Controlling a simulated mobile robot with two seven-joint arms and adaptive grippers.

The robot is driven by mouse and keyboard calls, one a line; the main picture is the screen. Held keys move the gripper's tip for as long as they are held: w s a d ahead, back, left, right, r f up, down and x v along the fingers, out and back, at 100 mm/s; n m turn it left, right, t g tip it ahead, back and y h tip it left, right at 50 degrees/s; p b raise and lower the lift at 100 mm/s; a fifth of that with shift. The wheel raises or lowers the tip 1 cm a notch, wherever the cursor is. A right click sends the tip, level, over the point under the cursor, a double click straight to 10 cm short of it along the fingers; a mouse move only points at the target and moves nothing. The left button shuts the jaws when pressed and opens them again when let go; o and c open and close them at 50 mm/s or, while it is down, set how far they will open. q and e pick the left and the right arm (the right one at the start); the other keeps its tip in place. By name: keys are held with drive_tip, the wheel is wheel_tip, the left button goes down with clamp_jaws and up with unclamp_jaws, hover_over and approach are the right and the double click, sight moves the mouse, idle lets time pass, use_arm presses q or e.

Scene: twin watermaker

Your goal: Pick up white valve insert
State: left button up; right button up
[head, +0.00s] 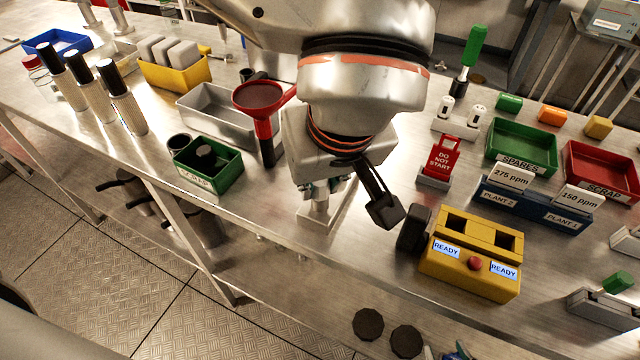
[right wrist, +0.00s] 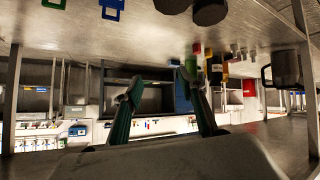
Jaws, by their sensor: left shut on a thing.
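My left gripper (head: 321,188) is low over the table's near edge, pointing down. It is shut on a small pale cylindrical thing (head: 320,208), mostly hidden by the fingers; I cannot tell for sure whether this is the white valve insert. A pale flat base (head: 343,208) is directly below it. Two small white pieces with dark marks (head: 478,115) stand on a white holder (head: 452,126) at the back right, apart from the gripper. My right gripper (right wrist: 160,76) shows in the right wrist view, its two fingers spread and nothing between them.
A yellow box with two READY displays (head: 470,272) stands right of my left gripper. A red DO NOT START tag (head: 442,155) is behind it. A red funnel (head: 262,97), green bin (head: 225,178) and grey tray (head: 215,118) stand to the left. Green SPARES (head: 522,165) and red SCRAP trays are right.

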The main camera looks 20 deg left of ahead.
use_arm(q)
drive_tip(key=shift+w+r, duration=0.1)
drive_tip(key=shift+r, duration=0.1)
wheel_tip(320, 180, up, 12)
drive_tip(key=p, duration=0.3)
drive_tip(key=shift+f, duration=0.15)
clamp_jaws()
wheel_tip(320, 180, up, 8)
drive_tip(key=p, duration=0.1)
drive_tip(key=shift+p, duration=0.4)
use_arm(e)
drive_tip(key=shift+s+r, duration=0.2)
drive_tip(key=shift+r, duration=0.9)
drive_tip(key=shift+s+f, duration=0.15)
drive_tip(key=shift+r, duration=0.25)
